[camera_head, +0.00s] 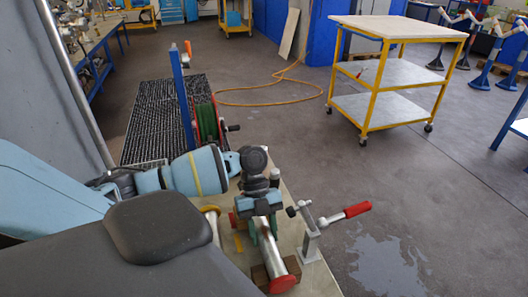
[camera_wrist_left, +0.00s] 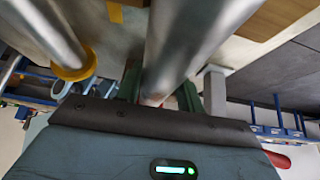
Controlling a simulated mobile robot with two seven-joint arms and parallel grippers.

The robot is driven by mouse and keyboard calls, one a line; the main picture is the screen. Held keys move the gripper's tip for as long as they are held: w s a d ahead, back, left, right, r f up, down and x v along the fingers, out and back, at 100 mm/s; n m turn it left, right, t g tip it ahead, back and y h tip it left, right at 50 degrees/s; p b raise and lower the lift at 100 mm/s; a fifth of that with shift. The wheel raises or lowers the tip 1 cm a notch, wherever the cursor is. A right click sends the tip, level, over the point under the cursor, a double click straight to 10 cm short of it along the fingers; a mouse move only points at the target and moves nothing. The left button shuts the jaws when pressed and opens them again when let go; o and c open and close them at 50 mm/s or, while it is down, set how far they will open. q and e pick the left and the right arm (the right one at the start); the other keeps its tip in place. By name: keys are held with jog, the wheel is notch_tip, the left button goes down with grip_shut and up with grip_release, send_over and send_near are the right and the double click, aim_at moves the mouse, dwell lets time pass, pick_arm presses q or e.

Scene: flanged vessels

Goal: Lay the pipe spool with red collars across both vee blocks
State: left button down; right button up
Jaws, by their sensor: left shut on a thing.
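The pipe spool with red collars (camera_head: 268,246) is a silver tube with a red collar at its near end and part of another at its far end. My left gripper (camera_head: 264,226) is shut on its middle from above, a green finger on each side. In the left wrist view the spool (camera_wrist_left: 190,45) runs between the fingers (camera_wrist_left: 160,92). A brown wooden block (camera_head: 261,274), seemingly a vee block, is beside and under the near end; whether the spool touches it is unclear. The other block is not clearly visible. My right gripper is out of view.
A pipe with a yellow collar (camera_head: 210,210) is just left of the spool, also in the left wrist view (camera_wrist_left: 73,62). A clamp with a red handle (camera_head: 345,214) stands at the bench's right edge. A yellow trolley (camera_head: 395,75) stands beyond on open floor.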

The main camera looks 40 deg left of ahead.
pick_arm(q)
jog(key=c, duration=0.8)
grip_release()
jog(key=shift+c, duration=0.2)
jog(key=shift+f, duration=0.1)
jog(key=shift+b+v, duration=0.35)
jog(key=shift+v, duration=3.55)
